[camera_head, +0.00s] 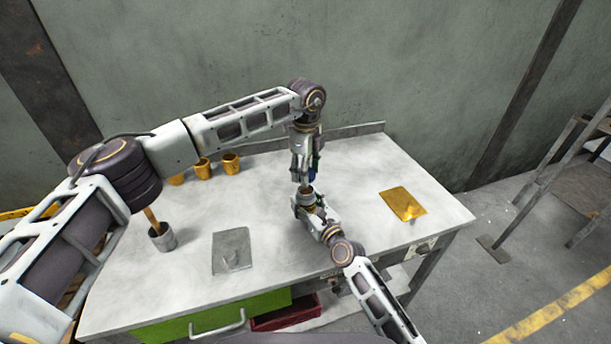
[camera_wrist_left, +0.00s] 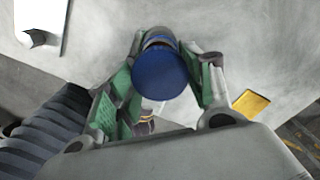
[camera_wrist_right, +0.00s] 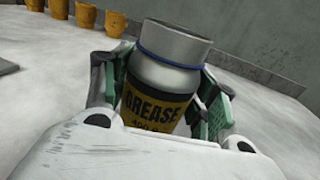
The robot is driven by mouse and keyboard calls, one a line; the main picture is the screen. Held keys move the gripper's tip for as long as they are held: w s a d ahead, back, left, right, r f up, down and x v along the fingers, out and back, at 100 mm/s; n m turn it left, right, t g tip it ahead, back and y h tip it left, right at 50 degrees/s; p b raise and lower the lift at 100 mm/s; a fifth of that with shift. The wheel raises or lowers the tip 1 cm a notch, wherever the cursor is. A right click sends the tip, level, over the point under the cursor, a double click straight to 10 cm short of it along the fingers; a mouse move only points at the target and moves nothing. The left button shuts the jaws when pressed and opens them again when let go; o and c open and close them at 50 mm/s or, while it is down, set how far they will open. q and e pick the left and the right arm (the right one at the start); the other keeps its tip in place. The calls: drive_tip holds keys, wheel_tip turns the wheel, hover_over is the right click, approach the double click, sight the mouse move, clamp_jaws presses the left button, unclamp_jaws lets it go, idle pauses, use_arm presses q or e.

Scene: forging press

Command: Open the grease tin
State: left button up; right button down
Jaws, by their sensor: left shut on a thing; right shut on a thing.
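The grease tin (camera_wrist_right: 158,92) shows in the right wrist view, with a dark and yellow GREASE label, a grey lid (camera_wrist_right: 175,40) on top and a blue ring under the lid. My right gripper (camera_wrist_right: 162,100) is shut on the tin's body. In the head view my right gripper (camera_head: 306,203) is above the table, below my left gripper (camera_head: 304,183), which points down. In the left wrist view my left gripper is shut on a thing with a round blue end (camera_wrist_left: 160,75). The rest of that thing is mostly hidden, and I cannot tell whether it touches the tin.
Several orange cups (camera_head: 231,163) stand at the back left of the pale table (camera_head: 120,290). A grey cup (camera_head: 162,238) with a brown stick and a grey plate (camera_head: 231,250) are at the left. A yellow plate (camera_head: 402,203) lies right. Bare tabletop separates them.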

drive_tip(key=shift+c, duration=1.8)
unclamp_jaws()
drive_tip(key=shift+v, duration=6)
